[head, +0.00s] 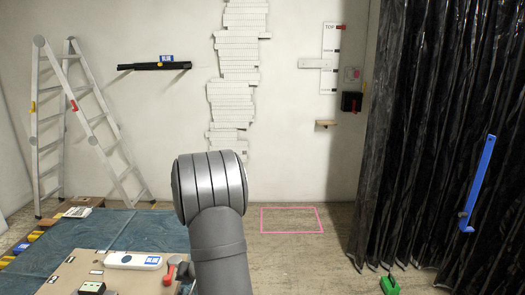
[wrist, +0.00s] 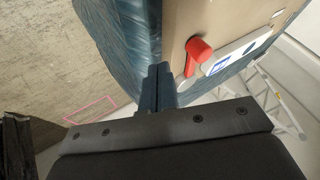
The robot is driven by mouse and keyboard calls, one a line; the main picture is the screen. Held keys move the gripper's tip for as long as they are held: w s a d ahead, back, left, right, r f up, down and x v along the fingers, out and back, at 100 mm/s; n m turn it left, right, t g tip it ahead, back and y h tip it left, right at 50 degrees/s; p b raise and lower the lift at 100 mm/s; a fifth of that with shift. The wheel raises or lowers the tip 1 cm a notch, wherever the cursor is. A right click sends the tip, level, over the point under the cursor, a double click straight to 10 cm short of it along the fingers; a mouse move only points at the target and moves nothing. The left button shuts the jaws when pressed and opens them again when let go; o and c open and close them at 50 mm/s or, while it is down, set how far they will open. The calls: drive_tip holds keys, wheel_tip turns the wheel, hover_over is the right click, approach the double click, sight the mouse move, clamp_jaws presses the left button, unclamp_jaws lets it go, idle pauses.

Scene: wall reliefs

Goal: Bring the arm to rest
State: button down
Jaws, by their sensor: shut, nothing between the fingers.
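My gripper shows in the wrist view (wrist: 158,72). Its two dark fingers are together with nothing between them. A blue cloth surface (wrist: 125,22) and a tan board with a red handle (wrist: 198,52) lie beyond the fingertips; I cannot tell the exact gap. In the head view my grey arm rises at the bottom centre, and the gripper is hidden there.
The tan board (head: 60,275) carries a white device (head: 133,261) and a red handle (head: 172,270), close left of my arm. A black curtain (head: 420,120) hangs at right. A pink outline (head: 291,233) marks clear floor.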

drive_tip(key=a, duration=0.4)
drive_tip(key=shift+w+a+f, duration=0.15)
drive_tip(key=shift+w+a, duration=0.1)
drive_tip(key=shift+w+d+n, duration=0.15)
drive_tip(key=shift+w+d, duration=0.15)
drive_tip(key=shift+d, duration=0.25)
drive_tip(key=shift+w+d+n, duration=0.15)
drive_tip(key=shift+w+d, duration=0.15)
drive_tip(key=shift+d, duration=0.25)
drive_tip(key=n, duration=0.1)
drive_tip(key=w+d+n+g+y, duration=0.1)
drive_tip(key=w+d+n+g, duration=0.1)
drive_tip(key=shift+w+d+n, duration=0.15)
drive_tip(key=shift+w+n, duration=0.1)
drive_tip(key=shift+n, duration=0.05)
drive_tip(key=shift+w+d+n+g, duration=0.35)
drive_tip(key=shift+w+n+g, duration=0.3)
drive_tip(key=shift+n, duration=0.15)
drive_tip(key=shift+w+d+n+g, duration=0.3)
drive_tip(key=shift+w+n+g, duration=0.35)
drive_tip(key=shift+n, duration=0.15)
drive_tip(key=shift+y, duration=0.3)
